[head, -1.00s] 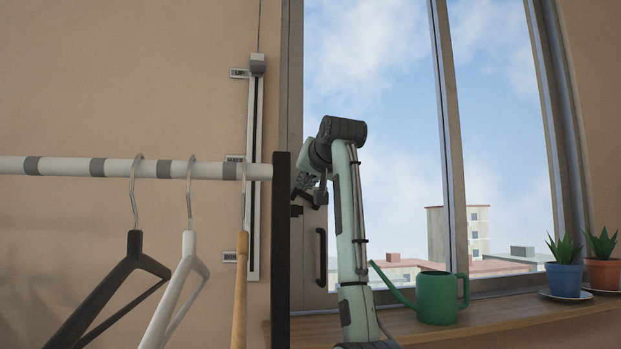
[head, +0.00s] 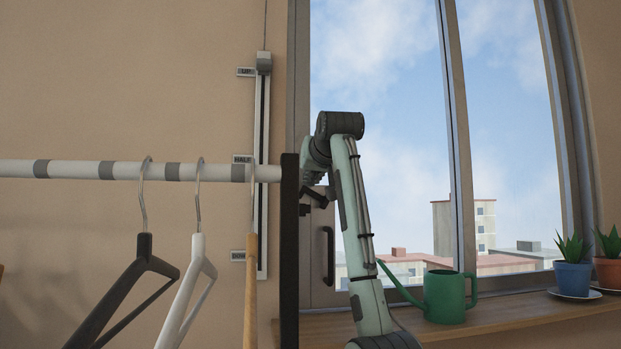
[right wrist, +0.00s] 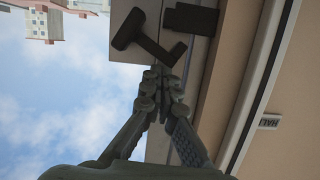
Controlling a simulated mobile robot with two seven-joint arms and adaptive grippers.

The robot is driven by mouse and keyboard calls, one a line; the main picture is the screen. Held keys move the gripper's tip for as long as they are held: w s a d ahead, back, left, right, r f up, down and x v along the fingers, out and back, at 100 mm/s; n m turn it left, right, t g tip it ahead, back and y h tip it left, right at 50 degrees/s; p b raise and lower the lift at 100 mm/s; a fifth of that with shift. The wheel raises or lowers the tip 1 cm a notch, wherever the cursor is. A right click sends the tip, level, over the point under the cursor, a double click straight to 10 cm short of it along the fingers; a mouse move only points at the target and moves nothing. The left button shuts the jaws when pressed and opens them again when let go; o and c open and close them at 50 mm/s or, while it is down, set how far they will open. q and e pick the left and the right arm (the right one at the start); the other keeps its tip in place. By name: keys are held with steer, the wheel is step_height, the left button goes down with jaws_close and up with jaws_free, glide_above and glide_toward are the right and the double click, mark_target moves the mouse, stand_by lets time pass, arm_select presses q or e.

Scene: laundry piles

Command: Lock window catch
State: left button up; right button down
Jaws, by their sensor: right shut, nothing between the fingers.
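The window catch (head: 317,196) is a dark lever on the left window frame, partly hidden by my right gripper and the rack post in the head view. In the right wrist view the dark lever (right wrist: 150,42) has a T-shaped end and a bent arm, and a separate dark block (right wrist: 190,19) sits beside it on the frame. My right gripper (head: 312,181) is shut and empty. In the right wrist view its fingertips (right wrist: 160,74) are close to the lever's bent end; I cannot tell whether they touch it. My left gripper is not in view.
A clothes rail (head: 110,170) with hangers and a dark post (head: 289,255) stands close at left. A dark handle (head: 328,256) is below the catch. A green watering can (head: 445,297) and potted plants (head: 573,272) stand on the sill. A labelled slider track (head: 262,170) is on the wall.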

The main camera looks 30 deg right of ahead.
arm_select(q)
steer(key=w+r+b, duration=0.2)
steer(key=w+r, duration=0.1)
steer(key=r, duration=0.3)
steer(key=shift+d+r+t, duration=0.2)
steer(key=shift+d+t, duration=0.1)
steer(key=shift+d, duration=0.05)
arm_select(e)
steer(key=d+r+v, duration=0.1)
steer(key=r+v, duration=0.1)
steer(key=v, duration=0.8)
steer(key=shift+s, duration=0.2)
